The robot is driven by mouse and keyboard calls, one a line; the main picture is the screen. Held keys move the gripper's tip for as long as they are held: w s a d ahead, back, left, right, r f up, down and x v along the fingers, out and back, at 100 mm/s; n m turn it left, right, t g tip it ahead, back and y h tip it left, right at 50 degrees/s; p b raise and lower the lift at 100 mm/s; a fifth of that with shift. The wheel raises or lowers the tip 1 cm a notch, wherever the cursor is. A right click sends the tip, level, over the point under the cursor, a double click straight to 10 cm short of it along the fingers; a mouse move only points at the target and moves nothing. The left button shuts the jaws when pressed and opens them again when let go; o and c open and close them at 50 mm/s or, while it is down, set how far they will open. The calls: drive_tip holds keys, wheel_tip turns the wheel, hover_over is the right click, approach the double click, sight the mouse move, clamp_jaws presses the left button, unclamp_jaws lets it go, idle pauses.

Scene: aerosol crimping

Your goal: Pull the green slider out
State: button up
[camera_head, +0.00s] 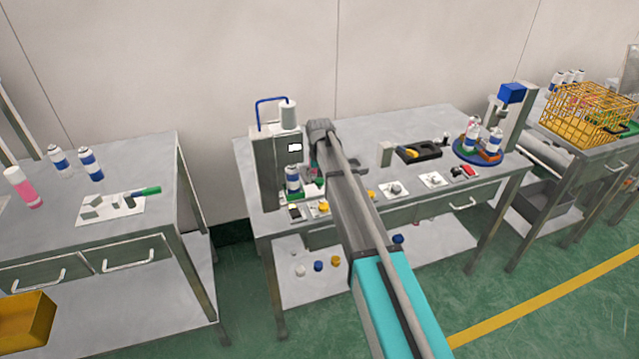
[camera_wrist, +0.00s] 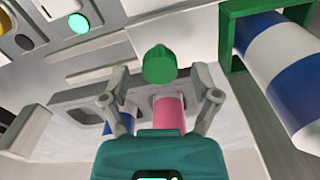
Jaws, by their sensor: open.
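A green knob (camera_wrist: 160,66) sits between my gripper's fingertips in the wrist view. A green square holder (camera_wrist: 230,42) is to its right, around a blue-and-white can (camera_wrist: 285,75). Whether knob and holder are one slider is unclear. In the head view the can (camera_head: 292,178) stands on a green base (camera_head: 294,195) at the front of the grey crimping machine (camera_head: 267,165). My gripper (camera_wrist: 159,70) is open, with a finger on each side of the knob; contact is not clear. In the head view my arm hides most of it.
In the wrist view, a pink cylinder (camera_wrist: 169,115) shows beyond the fingers, and a lit green button (camera_wrist: 78,23) is at upper left. The table (camera_head: 420,125) carries a black tray (camera_head: 420,152) and a blue round fixture (camera_head: 478,152) with cans to the right.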

drive_tip(key=shift+f, duration=0.15)
clamp_jaws()
idle(0.5)
